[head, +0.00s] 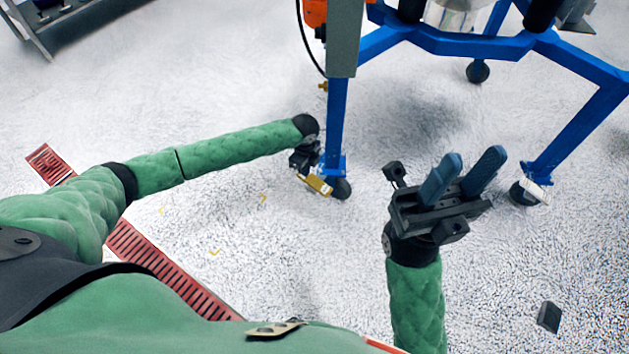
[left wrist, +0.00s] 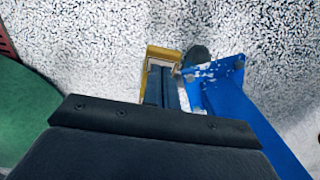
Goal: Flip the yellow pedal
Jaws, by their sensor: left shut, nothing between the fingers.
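The yellow pedal (head: 317,185) sits at the foot of a blue leg, beside its caster, in the head view. In the left wrist view the pedal (left wrist: 152,54) is a yellow frame around the fingertips. My left gripper (head: 308,168) is low by the leg, right over the pedal. Its fingers (left wrist: 162,72) are together with nothing between them, and the tips overlap the pedal; I cannot tell if they press on it. My right gripper (head: 474,168) is open and empty, apart from the stand, with its two blue fingers separated.
The blue stand (head: 482,46) fills the upper right, with casters (head: 478,71) on its legs. A blue leg (left wrist: 240,105) lies just right of my left fingers. A red slotted strip (head: 165,266) crosses the floor. A small dark block (head: 549,317) lies lower right. Pale floor is otherwise open.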

